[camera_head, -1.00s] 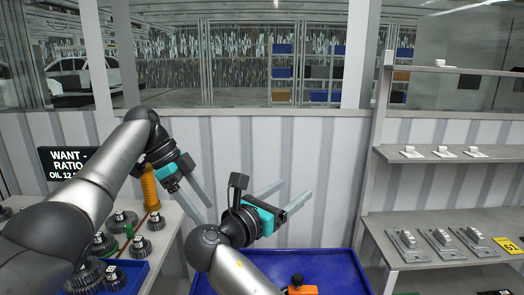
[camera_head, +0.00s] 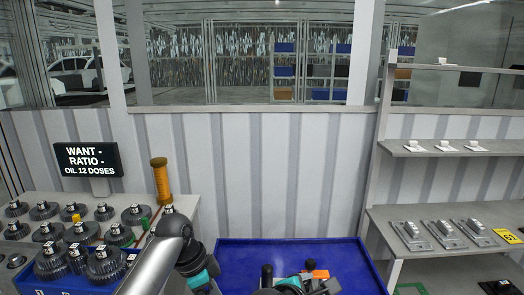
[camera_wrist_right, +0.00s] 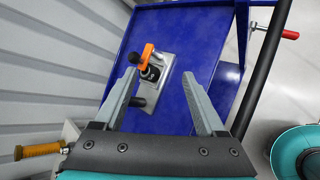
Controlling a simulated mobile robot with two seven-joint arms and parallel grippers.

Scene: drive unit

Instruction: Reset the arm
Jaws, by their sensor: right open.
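My right gripper (camera_wrist_right: 158,78) is open in the right wrist view, its two fingers wide apart with nothing between the pads. Beyond the fingertips, a grey fitting with an orange part and a black knob (camera_wrist_right: 152,72) sits on the blue tray (camera_wrist_right: 185,30). In the head view my right gripper (camera_head: 290,284) is low at the bottom edge, over the blue tray (camera_head: 240,250), partly hidden. My left gripper (camera_head: 204,284) is at the bottom edge, left of the tray; its fingers are cut off or hidden.
A table at left holds several dark gears (camera_head: 135,214), a blue bin (camera_head: 40,272) and a yellow cylinder (camera_head: 161,180). A black sign (camera_head: 88,159) stands behind them. Shelves (camera_head: 460,212) with small grey parts stand at right. A ribbed wall (camera_head: 290,180) closes the back.

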